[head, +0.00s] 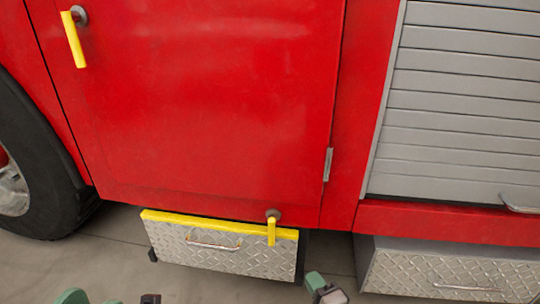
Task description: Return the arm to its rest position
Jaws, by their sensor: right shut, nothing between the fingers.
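My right gripper (327,291) shows at the bottom edge, right of centre. It is shut and empty, on the floor side of the truck's step box and apart from it in the picture. Green and dark parts at the bottom left seem to belong to my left gripper (150,299). They are mostly cut off by the frame, so I cannot tell its opening. Most of both arms is out of view.
A red fire truck door (200,100) fills the middle, with a yellow handle (74,40) at upper left. Below are a yellow lever (271,230) and a diamond-plate step box (225,250). A grey shutter (465,110) is right, a tyre (40,160) left. Grey floor shows below.

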